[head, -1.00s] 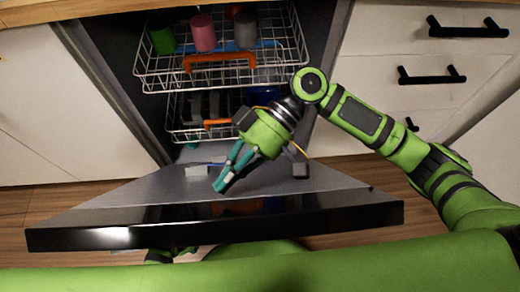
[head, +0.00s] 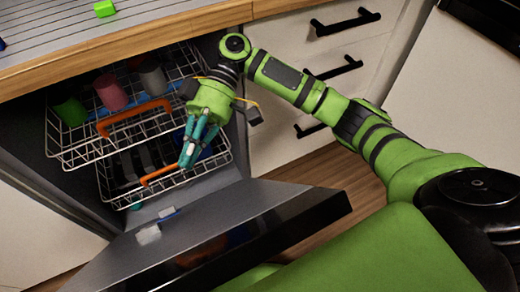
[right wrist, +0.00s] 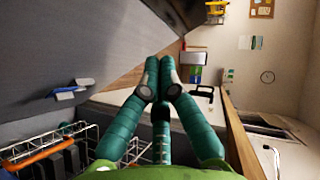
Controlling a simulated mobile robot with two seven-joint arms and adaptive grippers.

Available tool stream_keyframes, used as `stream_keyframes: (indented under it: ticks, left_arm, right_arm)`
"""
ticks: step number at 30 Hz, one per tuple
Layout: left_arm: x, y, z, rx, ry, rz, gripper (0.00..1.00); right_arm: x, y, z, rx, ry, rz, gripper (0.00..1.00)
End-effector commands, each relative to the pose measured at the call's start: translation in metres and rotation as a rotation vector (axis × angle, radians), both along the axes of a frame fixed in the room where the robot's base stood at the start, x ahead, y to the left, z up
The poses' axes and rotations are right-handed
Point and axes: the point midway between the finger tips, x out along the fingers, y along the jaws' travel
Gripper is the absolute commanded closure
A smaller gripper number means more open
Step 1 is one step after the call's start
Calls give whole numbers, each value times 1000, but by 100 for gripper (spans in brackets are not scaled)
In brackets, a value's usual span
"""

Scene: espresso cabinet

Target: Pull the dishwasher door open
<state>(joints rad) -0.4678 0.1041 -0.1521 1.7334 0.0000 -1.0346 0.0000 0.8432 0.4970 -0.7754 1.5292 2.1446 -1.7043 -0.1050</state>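The dishwasher door (head: 225,235) hangs open and lowered, its grey inner face up and its black outer edge towards me. It also shows in the right wrist view (right wrist: 60,60) as a large grey surface. My right gripper (head: 186,163) reaches from the right, in front of the racks and above the door's hinge side. Its teal fingers (right wrist: 161,72) are close together with nothing between them, and they appear apart from the door. My left gripper is not in view.
An upper rack (head: 120,135) with green, pink and grey cups and a lower rack (head: 165,180) with an orange handle stand in the dishwasher. Drawers with black handles (head: 345,22) are at right. A counter (head: 150,38) with a green block (head: 105,8) is above.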

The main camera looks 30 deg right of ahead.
Motion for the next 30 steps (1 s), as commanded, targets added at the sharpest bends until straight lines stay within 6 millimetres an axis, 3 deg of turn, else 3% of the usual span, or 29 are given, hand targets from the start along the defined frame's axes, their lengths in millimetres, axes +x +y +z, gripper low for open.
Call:
stream_keyframes:
  ticks: [1,15,30]
  left_arm:
    - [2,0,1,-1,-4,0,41]
    - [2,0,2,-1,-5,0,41]
    - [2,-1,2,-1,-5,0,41]
  right_arm:
    - [3,-5,-12,-21,4,-31,100]
    - [36,-57,-83,-187,-30,-269,100]
    - [52,-128,-150,-389,-51,-469,100]
